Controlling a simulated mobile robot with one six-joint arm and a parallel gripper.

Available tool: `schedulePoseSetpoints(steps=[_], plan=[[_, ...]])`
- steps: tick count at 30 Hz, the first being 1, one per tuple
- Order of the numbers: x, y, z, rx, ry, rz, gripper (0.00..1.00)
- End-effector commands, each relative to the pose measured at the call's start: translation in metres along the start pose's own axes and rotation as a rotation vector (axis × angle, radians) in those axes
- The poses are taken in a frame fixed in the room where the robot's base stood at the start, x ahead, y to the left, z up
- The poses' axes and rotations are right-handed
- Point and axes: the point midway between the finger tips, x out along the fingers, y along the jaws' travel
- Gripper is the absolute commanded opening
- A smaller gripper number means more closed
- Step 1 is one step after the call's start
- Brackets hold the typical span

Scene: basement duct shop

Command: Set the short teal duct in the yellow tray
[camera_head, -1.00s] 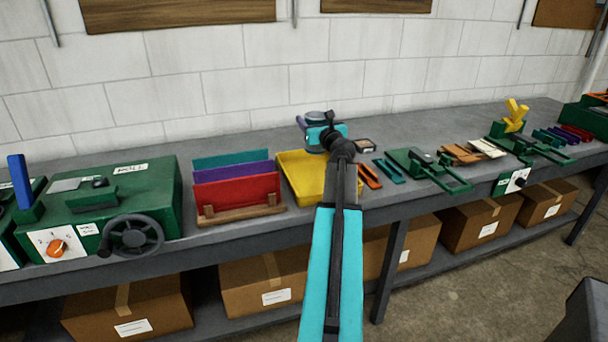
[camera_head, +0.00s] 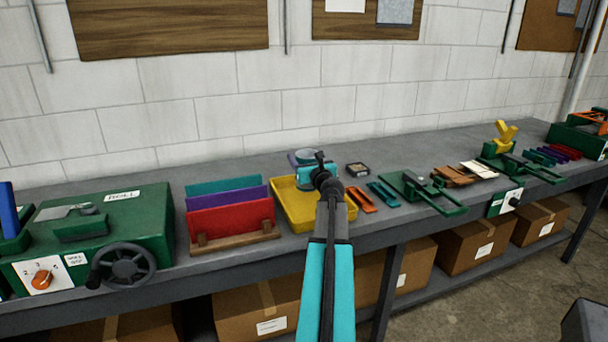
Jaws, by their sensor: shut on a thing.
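The yellow tray (camera_head: 289,207) lies on the bench in the middle of the view, partly hidden by my arm. The short teal duct (camera_head: 305,171) is at the tray's far edge in the picture, its round open end facing up. My gripper (camera_head: 314,173) is shut on the duct, with its fingers mostly hidden behind my dark wrist. I cannot tell whether the duct touches the tray or hangs above it. A bit of purple (camera_head: 292,158) shows at the duct's left side; I cannot tell what it belongs to.
A wooden rack (camera_head: 236,240) with red, purple and teal sheets stands left of the tray. A green machine with a handwheel (camera_head: 126,266) is farther left. Orange strips (camera_head: 361,200), teal strips (camera_head: 383,195) and a green tool (camera_head: 428,191) lie to the right.

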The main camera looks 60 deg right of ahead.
Motion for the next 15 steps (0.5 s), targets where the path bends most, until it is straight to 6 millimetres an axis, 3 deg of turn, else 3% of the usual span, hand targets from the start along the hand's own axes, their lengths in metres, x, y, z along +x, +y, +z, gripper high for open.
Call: schedulePoseSetpoints(steps=[4,15], plan=[[0.0001,0.0,-0.0102,0.0,0.0,0.0,0.34],[0.0001,0.0,-0.0132,0.0,0.0,0.0,0.34]])
